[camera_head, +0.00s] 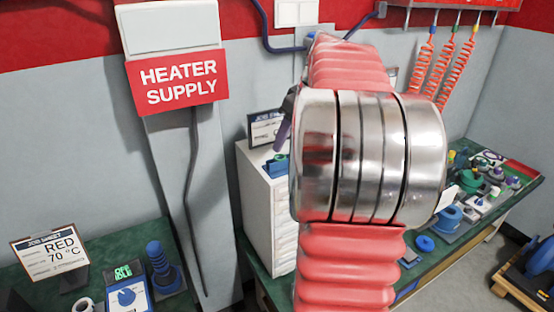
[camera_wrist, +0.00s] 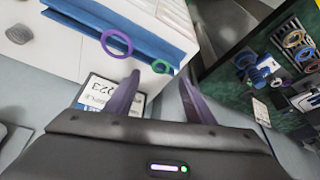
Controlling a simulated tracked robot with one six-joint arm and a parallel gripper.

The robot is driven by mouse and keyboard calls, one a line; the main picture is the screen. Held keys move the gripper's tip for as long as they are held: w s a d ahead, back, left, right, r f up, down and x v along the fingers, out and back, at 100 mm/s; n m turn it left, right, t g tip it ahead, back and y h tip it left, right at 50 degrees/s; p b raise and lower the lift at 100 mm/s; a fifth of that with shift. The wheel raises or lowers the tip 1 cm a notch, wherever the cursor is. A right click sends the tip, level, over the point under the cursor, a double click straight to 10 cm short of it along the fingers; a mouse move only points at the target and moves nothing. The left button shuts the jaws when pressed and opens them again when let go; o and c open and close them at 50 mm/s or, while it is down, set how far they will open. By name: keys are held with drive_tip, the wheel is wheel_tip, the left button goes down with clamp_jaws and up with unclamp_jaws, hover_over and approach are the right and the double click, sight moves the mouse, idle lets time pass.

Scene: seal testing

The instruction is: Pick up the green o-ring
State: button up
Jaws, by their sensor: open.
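A small green o-ring (camera_wrist: 161,66) shows in the wrist view at the end of a blue holder (camera_wrist: 155,40), just beyond the gap between my fingertips. A larger purple ring (camera_wrist: 117,42) sits on the same holder, left of the green one. In the head view the blue holder (camera_head: 272,168) stands on top of a white drawer cabinet (camera_head: 254,200), with a bit of green on it. My gripper (camera_wrist: 159,78) is open and empty, with two purple fingers. In the head view one purple finger (camera_head: 283,135) shows above the holder; my arm hides the rest.
A job sheet stand (camera_head: 265,128) stands at the cabinet's back edge, close to my gripper. A green bench (camera_head: 440,262) with several tools and parts lies to the right. Another bench at lower left holds a RED 70 °C job sheet (camera_head: 52,252).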

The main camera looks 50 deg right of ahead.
sight(283, 160)
drive_tip(key=x, duration=0.5)
drive_tip(key=shift+s, duration=0.1)
idle(0.4)
drive_tip(key=c, duration=1.1)
drive_tip(key=shift+r, duration=0.1)
wheel_tip(283, 160, up, 10)
idle(0.6)
